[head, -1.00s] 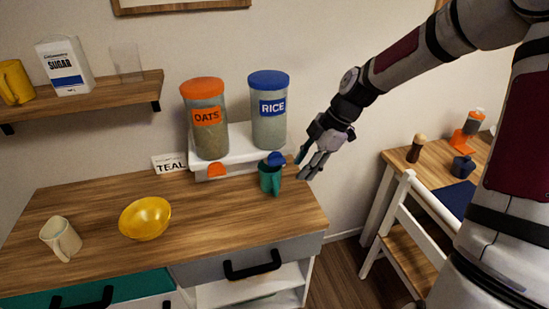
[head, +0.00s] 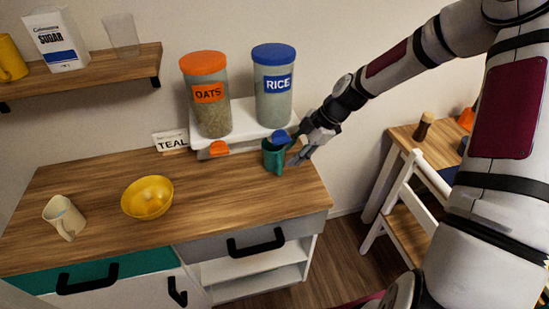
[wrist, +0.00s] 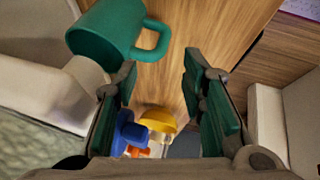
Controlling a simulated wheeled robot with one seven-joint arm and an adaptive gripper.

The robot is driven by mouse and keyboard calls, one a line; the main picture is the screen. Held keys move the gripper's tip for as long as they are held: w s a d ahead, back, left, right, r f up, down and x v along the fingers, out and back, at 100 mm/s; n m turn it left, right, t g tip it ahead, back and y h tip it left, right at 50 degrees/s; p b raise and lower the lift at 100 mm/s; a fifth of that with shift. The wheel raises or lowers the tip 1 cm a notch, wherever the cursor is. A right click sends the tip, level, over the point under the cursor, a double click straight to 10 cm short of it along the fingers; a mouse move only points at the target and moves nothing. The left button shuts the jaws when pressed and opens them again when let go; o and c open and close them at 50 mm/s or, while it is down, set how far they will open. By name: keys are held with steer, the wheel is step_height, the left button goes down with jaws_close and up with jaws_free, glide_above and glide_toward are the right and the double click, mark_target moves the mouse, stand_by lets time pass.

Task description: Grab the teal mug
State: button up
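The teal mug (head: 273,158) stands on the wooden counter near its right end, in front of the rice dispenser. In the wrist view the mug (wrist: 106,32) is at the upper left, with its handle (wrist: 157,42) pointing right, ahead of the gap between my fingers. My gripper (head: 294,155) is just right of the mug in the head view. In the wrist view my gripper (wrist: 160,75) is open, with nothing between its fingertips. Whether a finger touches the mug I cannot tell.
Oats (head: 208,92) and rice (head: 274,88) dispensers stand on a white base (head: 243,118) behind the mug. A TEAL card (head: 171,140), yellow bowl (head: 148,198) and cream mug (head: 64,216) are farther left. A white chair (head: 404,205) and table stand to the right.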

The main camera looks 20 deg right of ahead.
mark_target(273, 157)
steer(key=x, duration=0.4)
steer(key=shift+w+a+f, duration=0.1)
steer(key=shift+a+f, duration=0.05)
steer(key=shift+f, duration=0.05)
jaws_close()
